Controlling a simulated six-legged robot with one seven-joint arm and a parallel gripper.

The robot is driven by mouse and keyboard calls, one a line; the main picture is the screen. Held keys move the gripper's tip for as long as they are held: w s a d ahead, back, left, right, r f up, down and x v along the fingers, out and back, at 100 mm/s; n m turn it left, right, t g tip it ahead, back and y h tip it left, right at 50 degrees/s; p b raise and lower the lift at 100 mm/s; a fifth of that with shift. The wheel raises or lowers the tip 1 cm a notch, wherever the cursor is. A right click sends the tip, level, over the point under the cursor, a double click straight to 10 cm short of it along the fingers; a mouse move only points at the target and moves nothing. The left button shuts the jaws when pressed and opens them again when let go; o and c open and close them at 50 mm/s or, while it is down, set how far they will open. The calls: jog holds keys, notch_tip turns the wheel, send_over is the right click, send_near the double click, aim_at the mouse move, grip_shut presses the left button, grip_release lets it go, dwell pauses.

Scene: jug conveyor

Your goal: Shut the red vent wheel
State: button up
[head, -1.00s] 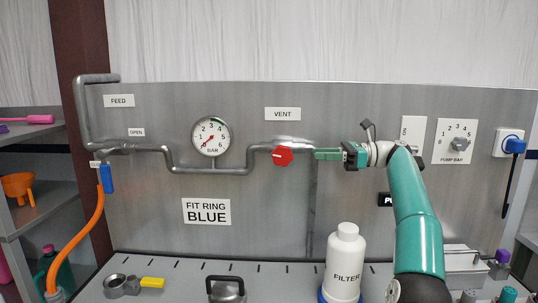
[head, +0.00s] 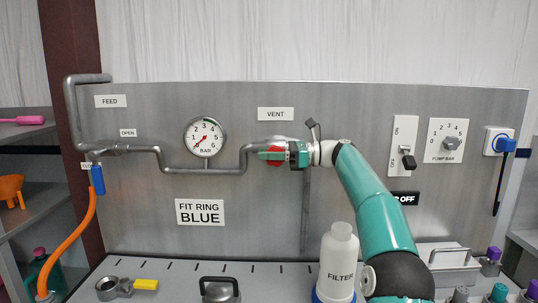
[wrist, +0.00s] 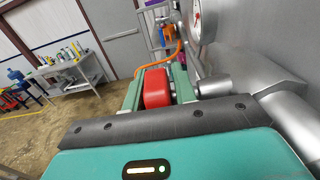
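The red vent wheel (head: 275,163) sits on the grey pipe below the VENT label (head: 275,114), partly hidden behind my green fingers in the head view. My gripper (head: 268,154) reaches it from the right. In the wrist view, the red wheel (wrist: 157,88) lies between my two green fingers (wrist: 157,82), one on each side. The fingers are apart around the wheel with narrow gaps; I cannot tell whether either touches it.
The pressure gauge (head: 206,137) is left of the wheel, and pipe runs along the steel panel. A white FILTER bottle (head: 338,262) stands on the bench below my arm.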

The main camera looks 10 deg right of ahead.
grip_shut()
jog(key=shift+y, duration=0.3)
jog(key=y, duration=0.2)
jog(key=t+y, duration=0.1)
jog(key=y, duration=0.1)
jog(key=shift+d+r, duration=0.25)
jog(key=y, duration=0.4)
jog(key=shift+s+d+r+t+y, duration=0.1)
jog(key=shift+d+r+t+y, duration=0.2)
jog(key=shift+t, duration=0.1)
grip_release()
